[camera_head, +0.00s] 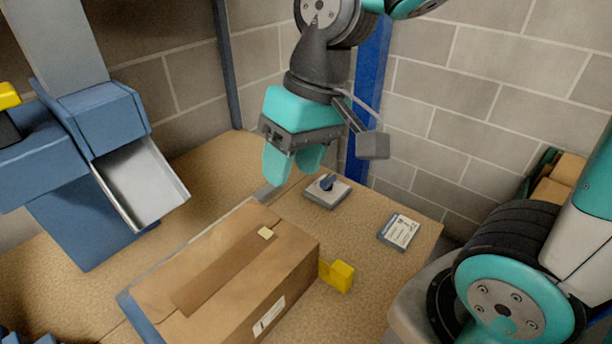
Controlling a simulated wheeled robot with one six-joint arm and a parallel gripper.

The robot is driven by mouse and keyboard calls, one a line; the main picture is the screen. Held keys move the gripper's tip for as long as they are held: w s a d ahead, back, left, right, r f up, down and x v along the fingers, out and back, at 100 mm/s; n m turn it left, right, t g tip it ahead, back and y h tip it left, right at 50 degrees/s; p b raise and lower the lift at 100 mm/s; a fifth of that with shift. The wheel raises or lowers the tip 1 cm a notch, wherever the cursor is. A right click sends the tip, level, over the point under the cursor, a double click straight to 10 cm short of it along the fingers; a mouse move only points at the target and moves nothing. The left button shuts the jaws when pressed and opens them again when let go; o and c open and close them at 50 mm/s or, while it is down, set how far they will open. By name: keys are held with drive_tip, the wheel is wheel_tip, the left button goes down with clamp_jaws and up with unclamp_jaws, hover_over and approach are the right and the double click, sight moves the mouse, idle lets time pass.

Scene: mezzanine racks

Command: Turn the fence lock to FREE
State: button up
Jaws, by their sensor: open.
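The fence lock appears to be the small grey plate with a dark blue knob (328,183), lying on the tan table top right of centre. The knob's handle stands up from the plate; any FREE marking is too small to read. My gripper (293,166) has teal fingers pointing down and hangs just left of the knob, apart from it in the picture. The fingers are open with nothing between them. How high the fingertips are above the table is hard to tell.
A taped cardboard box (230,270) stands in front, with a yellow block (341,275) at its right side. A labelled card (399,230) lies right of the lock. A blue machine with a metal chute (140,182) stands left. A blue post (369,90) and block wall are behind.

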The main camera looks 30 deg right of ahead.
drive_tip(key=w+d+f+m+h, duration=0.25)
drive_tip(key=w+d+m, duration=0.5)
drive_tip(key=w, duration=0.45)
drive_tip(key=m+b, duration=0.1)
drive_tip(key=m, duration=0.8)
hover_over(328, 178)
wheel_tip(328, 178, down, 7)
drive_tip(key=shift+g+h, duration=0.3)
drive_tip(key=shift+h, duration=0.15)
wheel_tip(328, 178, down, 18)
drive_tip(key=p, duration=0.3)
drive_tip(key=shift+r+p, duration=0.25)
drive_tip(key=shift+p, duration=0.1)
clamp_jaws()
